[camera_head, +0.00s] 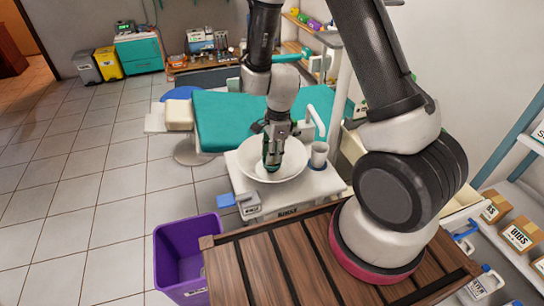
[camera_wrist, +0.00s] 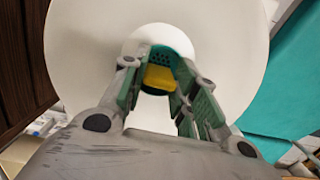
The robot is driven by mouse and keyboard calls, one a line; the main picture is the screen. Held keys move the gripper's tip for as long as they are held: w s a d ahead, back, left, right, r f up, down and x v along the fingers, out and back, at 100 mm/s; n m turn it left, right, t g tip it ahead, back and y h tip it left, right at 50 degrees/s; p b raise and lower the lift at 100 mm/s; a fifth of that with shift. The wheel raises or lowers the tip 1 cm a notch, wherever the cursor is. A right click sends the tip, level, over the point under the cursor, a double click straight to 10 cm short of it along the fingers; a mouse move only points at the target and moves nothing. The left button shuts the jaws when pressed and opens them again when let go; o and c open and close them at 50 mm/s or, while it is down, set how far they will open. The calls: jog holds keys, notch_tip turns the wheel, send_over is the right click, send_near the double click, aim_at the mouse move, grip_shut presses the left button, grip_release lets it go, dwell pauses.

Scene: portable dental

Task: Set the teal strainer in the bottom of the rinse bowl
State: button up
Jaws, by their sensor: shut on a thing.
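The white rinse bowl (camera_head: 296,166) sits on a white stand, and its inside fills much of the wrist view (camera_wrist: 85,45). My gripper (camera_head: 271,162) points down inside the bowl, near its lower middle. In the wrist view my gripper's green-padded fingers (camera_wrist: 160,78) are closed around a yellow block-like part. That part belongs with the teal strainer (camera_wrist: 172,53), whose perforated face shows just beyond the fingertips, over the round bottom of the bowl. I cannot tell whether the strainer touches the bottom. In the head view the fingers hide the strainer.
A purple bin (camera_head: 178,262) and wooden deck (camera_head: 270,262) are nearer. A teal dental chair (camera_head: 222,112) is behind.

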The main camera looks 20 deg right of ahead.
jog(key=shift+f, duration=0.7)
jog(key=o, duration=0.8)
jog(key=shift+f, duration=0.15)
jog(key=s+d+r+n+t, duration=0.1)
jog(key=d+r+n, duration=0.15)
jog(key=r, duration=0.85)
jog(key=s+d+r+n, duration=0.2)
jog(key=d+r, duration=0.1)
jog(key=r, duration=0.8)
jog(key=s+d+r+n+t, duration=0.1)
jog(key=s+d+r+n, duration=0.3)
jog(key=s+r+n, duration=0.2)
jog(key=s+d+r+n+t+h, duration=0.1)
jog(key=s+d+r+n, duration=0.4)
jog(key=s, duration=0.5)
notch_tip(320, 180, up, 2)
jog(key=shift+d+r+n+t, duration=0.2)
jog(key=shift+n+t, duration=0.4)
jog(key=shift+n, duration=0.65)
